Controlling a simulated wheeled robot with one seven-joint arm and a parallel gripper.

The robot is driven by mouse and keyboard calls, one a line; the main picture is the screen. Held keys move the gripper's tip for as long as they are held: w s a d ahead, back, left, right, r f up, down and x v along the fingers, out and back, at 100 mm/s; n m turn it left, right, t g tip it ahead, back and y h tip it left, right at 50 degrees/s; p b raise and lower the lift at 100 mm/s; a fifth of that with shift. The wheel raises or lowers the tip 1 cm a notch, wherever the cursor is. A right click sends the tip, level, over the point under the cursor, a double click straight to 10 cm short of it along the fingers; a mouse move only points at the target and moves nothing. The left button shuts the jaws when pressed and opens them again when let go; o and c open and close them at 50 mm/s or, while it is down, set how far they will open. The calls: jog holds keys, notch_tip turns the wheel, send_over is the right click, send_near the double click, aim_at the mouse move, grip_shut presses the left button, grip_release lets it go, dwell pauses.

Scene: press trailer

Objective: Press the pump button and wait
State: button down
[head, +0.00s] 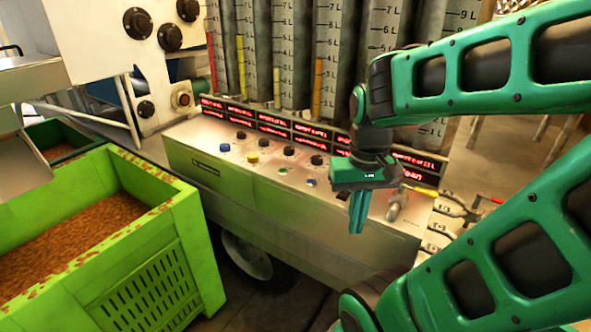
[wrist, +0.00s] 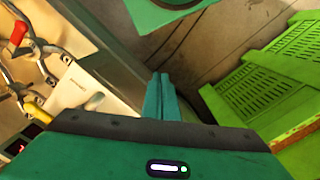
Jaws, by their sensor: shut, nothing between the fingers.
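I cannot tell which is the pump button. My gripper (head: 356,228) is shut and empty, pointing down in front of the panel's right part, right of the coloured buttons. In the wrist view its fingers (wrist: 160,98) are together, apart from any button. My gripper may hide part of the panel top.
Red-lit displays (head: 272,127) line the panel's back, below tall graduated cylinders (head: 340,50). Taps and pipes (head: 440,205) stick out at the panel's right end. A green crate (head: 150,275) of brown grain stands at the left. A white machine (head: 100,30) is behind it.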

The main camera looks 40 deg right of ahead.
jog(key=shift+d, duration=0.1)
notch_tip(320, 180, up, 5)
jog(key=n+t+h, duration=0.4)
jog(key=t+h, duration=0.1)
jog(key=h, duration=0.3)
send_over(283, 171)
jog(key=a, duration=0.1)
jog(key=shift+r, duration=0.15)
jog(key=shift+s+f, duration=0.1)
jog(key=shift+f, duration=4.3)
